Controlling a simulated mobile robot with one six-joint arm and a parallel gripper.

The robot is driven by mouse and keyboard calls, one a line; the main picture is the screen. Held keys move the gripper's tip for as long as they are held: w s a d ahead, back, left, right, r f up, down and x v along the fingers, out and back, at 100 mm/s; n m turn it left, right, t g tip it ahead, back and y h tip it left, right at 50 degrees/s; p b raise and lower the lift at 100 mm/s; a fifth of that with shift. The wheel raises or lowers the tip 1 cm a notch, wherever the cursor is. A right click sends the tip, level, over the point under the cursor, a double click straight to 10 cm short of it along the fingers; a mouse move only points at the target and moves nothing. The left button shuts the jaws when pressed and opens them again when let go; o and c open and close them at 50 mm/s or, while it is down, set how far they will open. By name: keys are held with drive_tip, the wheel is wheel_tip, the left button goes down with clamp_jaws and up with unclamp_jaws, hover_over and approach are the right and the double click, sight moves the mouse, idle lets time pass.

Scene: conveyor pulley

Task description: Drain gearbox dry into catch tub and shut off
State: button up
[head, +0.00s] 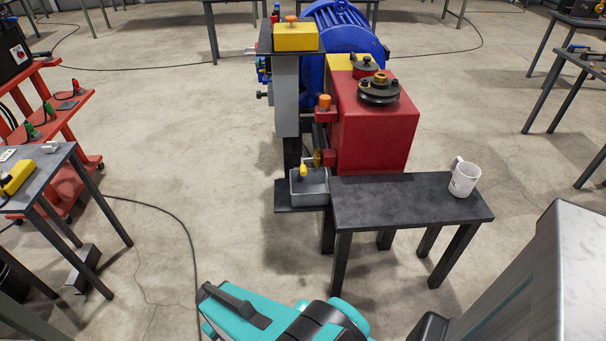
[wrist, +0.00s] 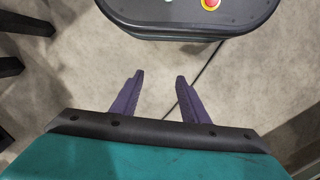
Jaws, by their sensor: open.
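The gearbox is a red box (head: 372,130) with a dark round cap on top, at the centre of the head view beside a blue motor (head: 345,40). A small brass drain fitting (head: 318,159) with a yellow handle (head: 303,169) sits low on its left side. The grey catch tub (head: 310,188) stands on a low dark shelf under the yellow handle. Its inside is too small to read, and I cannot tell if fluid is running. My gripper (wrist: 160,98) is open and empty above the floor in the wrist view, well away from the gearbox.
A dark bench (head: 410,196) stands in front of the gearbox with a white mug (head: 463,179) at its right end. A grey table (head: 40,175) and a red cart (head: 60,110) stand at left. A cable (head: 185,235) crosses the otherwise open floor.

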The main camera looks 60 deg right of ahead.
drive_tip(key=w+d+m+t+h+b, duration=0.25)
drive_tip(key=w+d+t, duration=0.25)
drive_tip(key=w+d, duration=0.65)
drive_tip(key=w+d+r+m+t+h+b, duration=0.1)
drive_tip(key=d+r+t+b, duration=0.1)
drive_tip(key=d, duration=0.7)
drive_tip(key=w+d+r+m+t+h+b, duration=0.1)
drive_tip(key=w+d+r+t+h, duration=0.1)
drive_tip(key=d, duration=0.7)
drive_tip(key=s+d+r+m+t+h+b, duration=0.1)
drive_tip(key=s+d+r+h, duration=0.3)
drive_tip(key=d+r, duration=0.4)
drive_tip(key=s+d+r+m+t+h+b, duration=0.1)
drive_tip(key=s+d+r+h+b, duration=0.3)
drive_tip(key=d+r, duration=0.5)
drive_tip(key=s+d+t+h, duration=0.1)
drive_tip(key=s+d, duration=0.1)
drive_tip(key=d, duration=0.4)
drive_tip(key=shift+r+m+t, duration=0.2)
drive_tip(key=shift+m+t, duration=0.15)
drive_tip(key=shift+t, duration=0.05)
drive_tip(key=shift+d+f+b, duration=0.15)
drive_tip(key=shift+d+b, duration=0.1)
drive_tip(key=shift+b, duration=0.1)
drive_tip(key=b+x, duration=0.5)
drive_tip(key=b, duration=0.4)
drive_tip(key=shift+f, duration=0.1)
